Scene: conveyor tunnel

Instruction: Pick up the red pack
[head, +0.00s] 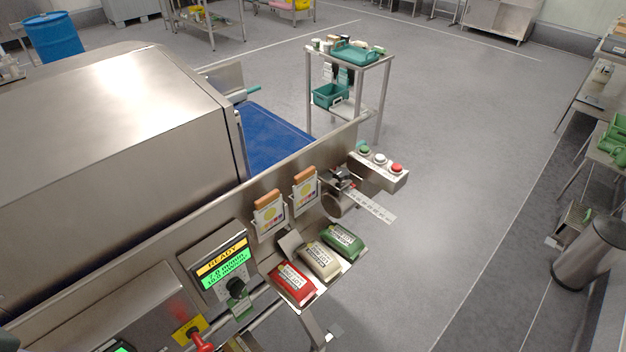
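The red pack (293,284) lies on a small metal shelf (311,303) on the side of the steel conveyor tunnel. It is the nearest in a row of three packs and has a white printed label. A beige pack (319,262) lies just beyond it, and a green pack (342,241) lies at the far end. Neither of my grippers can be made out in the head view.
A control panel with a green READY screen (222,268) and a red-handled switch (201,342) are left of the shelf. Two card holders (269,216) and a button box (380,167) lie beyond. The floor (450,220) to the right is clear.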

